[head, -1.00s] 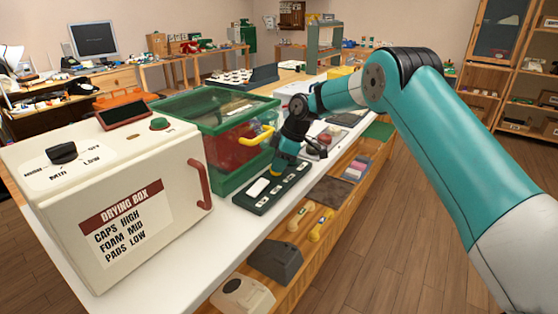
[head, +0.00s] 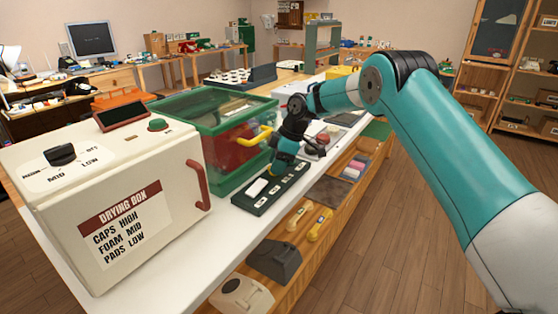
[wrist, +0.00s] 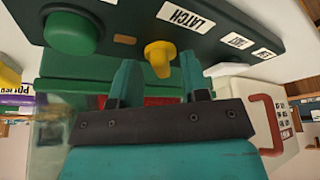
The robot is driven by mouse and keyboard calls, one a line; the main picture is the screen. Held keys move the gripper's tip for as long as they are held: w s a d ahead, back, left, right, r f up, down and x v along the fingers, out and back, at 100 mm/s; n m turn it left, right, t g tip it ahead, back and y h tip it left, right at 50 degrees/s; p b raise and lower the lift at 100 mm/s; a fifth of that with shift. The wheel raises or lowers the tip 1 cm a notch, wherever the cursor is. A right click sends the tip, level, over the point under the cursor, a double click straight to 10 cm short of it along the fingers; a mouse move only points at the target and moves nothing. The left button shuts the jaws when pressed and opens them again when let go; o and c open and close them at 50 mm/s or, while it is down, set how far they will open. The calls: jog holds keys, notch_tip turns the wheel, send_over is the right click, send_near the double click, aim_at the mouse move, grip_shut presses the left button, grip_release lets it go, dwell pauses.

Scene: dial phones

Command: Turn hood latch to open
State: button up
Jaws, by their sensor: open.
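The yellow latch knob (wrist: 160,55) sticks out of a dark green panel (wrist: 120,14), beside a white label reading LATCH (wrist: 186,16). The panel lies in front of the green-framed clear hood (head: 204,110) in the head view. My gripper (wrist: 158,62) is open, its two teal fingers pointing at the panel. In the wrist view the knob shows between the fingertips, with gaps on both sides. In the head view my gripper (head: 275,172) is low over the panel and hides the knob. The hood looks closed, with a yellow handle (head: 265,134) on its front.
A green round button (wrist: 73,32) sits on the panel near the knob. The cream drying box (head: 150,210) with a red handle stands left of the hood. Open shelves below the counter hold yellow handsets (head: 319,225) and a grey phone shell (head: 275,259).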

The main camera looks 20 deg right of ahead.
jog(key=p+v, duration=0.3)
jog(key=v, duration=1.4)
jog(key=shift+r, duration=0.2)
